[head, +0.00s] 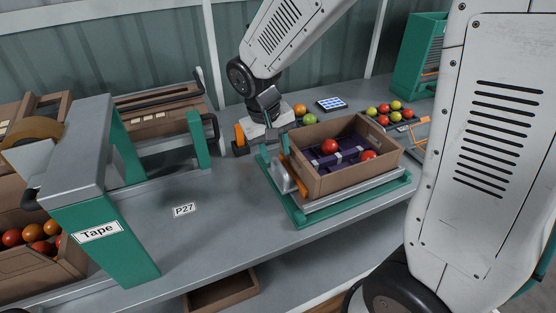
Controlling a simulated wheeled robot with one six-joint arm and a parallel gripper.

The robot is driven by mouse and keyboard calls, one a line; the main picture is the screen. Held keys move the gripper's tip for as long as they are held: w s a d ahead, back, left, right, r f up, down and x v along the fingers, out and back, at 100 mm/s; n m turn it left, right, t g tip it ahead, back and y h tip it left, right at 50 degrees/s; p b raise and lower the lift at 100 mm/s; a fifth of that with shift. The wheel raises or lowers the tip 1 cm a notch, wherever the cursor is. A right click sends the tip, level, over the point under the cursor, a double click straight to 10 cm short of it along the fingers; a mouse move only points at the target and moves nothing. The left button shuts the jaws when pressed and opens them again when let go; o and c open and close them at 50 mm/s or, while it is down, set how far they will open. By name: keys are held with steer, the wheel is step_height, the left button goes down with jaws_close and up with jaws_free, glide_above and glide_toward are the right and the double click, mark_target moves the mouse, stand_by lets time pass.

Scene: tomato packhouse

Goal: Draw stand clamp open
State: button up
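The stand (300,217) is a green frame with a pale metal platform on the bench. A brown crate (335,184) sits on it, with red tomatoes and a dark purple insert inside. The clamp (281,178) seems to be the grey metal plate with an orange bar (294,172) at the crate's left end. The bar looks close against the crate wall; whether they touch is unclear. My gripper (262,138) hangs behind and left of the crate, near the stand's back left corner, apart from the clamp. Its fingers are small and partly hidden, so their opening is unclear.
A green tape dispenser (100,225) stands at the left. Open bench with a P27 label (185,210) lies between it and the stand. A white arm link of mine covers the right.

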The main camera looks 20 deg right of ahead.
mark_target(279, 165)
steer(key=shift+d+f, duration=0.2)
steer(key=shift+f, duration=0.8)
steer(key=shift+d+f, duration=0.2)
steer(key=shift+f, duration=0.75)
